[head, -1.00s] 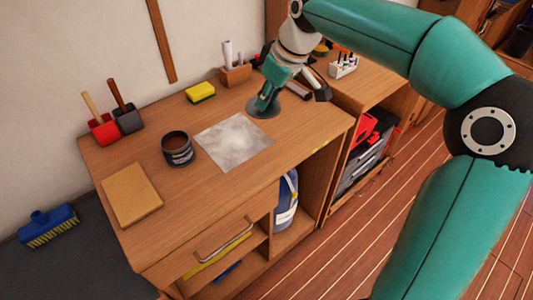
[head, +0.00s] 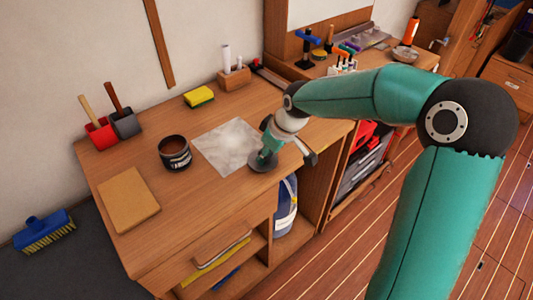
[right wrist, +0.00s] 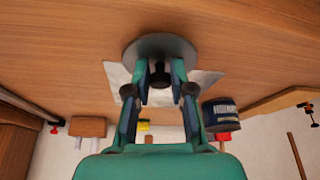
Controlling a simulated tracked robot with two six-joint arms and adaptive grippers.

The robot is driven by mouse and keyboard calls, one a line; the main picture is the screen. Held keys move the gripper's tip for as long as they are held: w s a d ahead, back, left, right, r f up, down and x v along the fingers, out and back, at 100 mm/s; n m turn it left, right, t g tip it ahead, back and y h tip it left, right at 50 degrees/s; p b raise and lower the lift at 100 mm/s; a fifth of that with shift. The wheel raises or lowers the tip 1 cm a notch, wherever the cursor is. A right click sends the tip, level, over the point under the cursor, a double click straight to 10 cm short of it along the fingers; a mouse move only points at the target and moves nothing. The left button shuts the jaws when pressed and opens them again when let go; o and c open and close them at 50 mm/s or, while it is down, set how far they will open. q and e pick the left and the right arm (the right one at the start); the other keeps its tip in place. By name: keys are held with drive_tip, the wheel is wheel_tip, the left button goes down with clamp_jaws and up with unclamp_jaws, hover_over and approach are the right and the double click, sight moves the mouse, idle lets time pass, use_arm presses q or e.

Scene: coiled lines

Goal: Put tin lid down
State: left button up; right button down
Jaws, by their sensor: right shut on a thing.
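The tin lid (head: 263,164) is a dark grey disc at the right edge of a pale square sheet (head: 226,146) on the wooden desk. It also shows in the right wrist view (right wrist: 160,46), upside down, with a dark knob between my fingers. My right gripper (head: 268,150) is shut on the knob from above. I cannot tell whether the lid touches the desk. The open dark tin (head: 175,155) stands left of the sheet and shows in the right wrist view too (right wrist: 221,116). My left gripper is not in view.
A tan board (head: 128,199) lies at the desk's front left. Red and grey holders (head: 112,128), a yellow sponge (head: 199,97) and a wooden block with white rolls (head: 234,79) stand along the back. Bare desk lies in front of the sheet.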

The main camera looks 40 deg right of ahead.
drive_tip(key=shift+f, duration=0.1)
drive_tip(key=shift+f+b, duration=0.5)
drive_tip(key=shift+b, duration=0.05)
drive_tip(key=c, duration=1)
unclamp_jaws()
drive_tip(key=shift+r, duration=0.1)
drive_tip(key=shift+r, duration=0.1)
drive_tip(key=shift+r+p, duration=0.65)
drive_tip(key=v, duration=1.1)
drive_tip(key=shift+s+r, duration=0.15)
drive_tip(key=shift+s, duration=0.1)
